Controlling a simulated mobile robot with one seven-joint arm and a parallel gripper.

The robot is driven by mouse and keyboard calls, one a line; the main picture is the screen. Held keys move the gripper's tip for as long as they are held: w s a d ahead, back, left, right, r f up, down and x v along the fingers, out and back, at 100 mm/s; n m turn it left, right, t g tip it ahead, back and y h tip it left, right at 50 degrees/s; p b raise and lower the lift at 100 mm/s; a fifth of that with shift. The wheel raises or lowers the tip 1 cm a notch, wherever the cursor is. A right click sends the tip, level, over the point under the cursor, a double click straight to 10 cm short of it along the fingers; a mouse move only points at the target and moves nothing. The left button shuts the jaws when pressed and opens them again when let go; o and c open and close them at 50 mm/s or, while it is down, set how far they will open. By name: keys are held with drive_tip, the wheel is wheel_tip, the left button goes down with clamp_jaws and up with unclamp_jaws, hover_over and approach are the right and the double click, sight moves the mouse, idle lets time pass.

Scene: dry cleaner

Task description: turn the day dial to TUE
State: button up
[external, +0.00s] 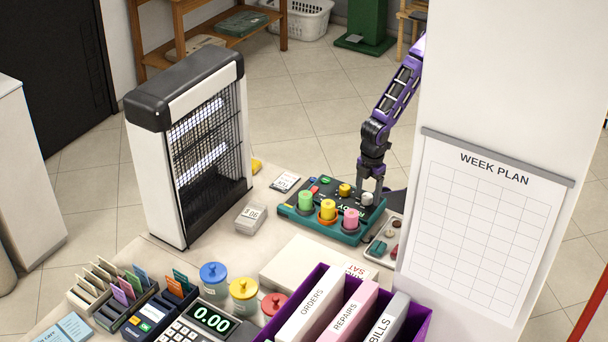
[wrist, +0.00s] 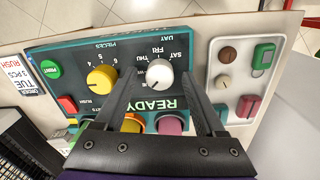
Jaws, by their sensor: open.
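The day dial is a white round knob (wrist: 159,75) on the teal control panel (external: 290,210), with day names such as THU, FRI and SAT around it. In the wrist view the panel's lettering is upside down, and I cannot tell for sure which day the knob points at. No TUE mark is readable around the dial. My gripper (wrist: 161,80) is open, its two fingers on either side of the white knob; contact is not clear. In the external view my gripper (external: 369,188) points down over the white knob (external: 367,199) at the panel's right end.
A yellow knob (wrist: 101,78) sits beside the dial. Green, orange and pink caps (external: 328,210) stand along the panel's front. A tray (wrist: 214,105) of small parts lies beside it. A ticket (wrist: 20,75) reads TUE, 3 PCS, RUSH. A white pillar (external: 500,90) stands close right.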

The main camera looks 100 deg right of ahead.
sight(369, 196)
drive_tip(key=shift+r, duration=0.1)
wheel_tip(369, 196, up, 17)
drive_tip(key=p, duration=0.2)
drive_tip(key=shift+s+a+r+p, duration=0.15)
drive_tip(key=shift+a+p, duration=0.1)
drive_tip(key=shift+p, duration=0.05)
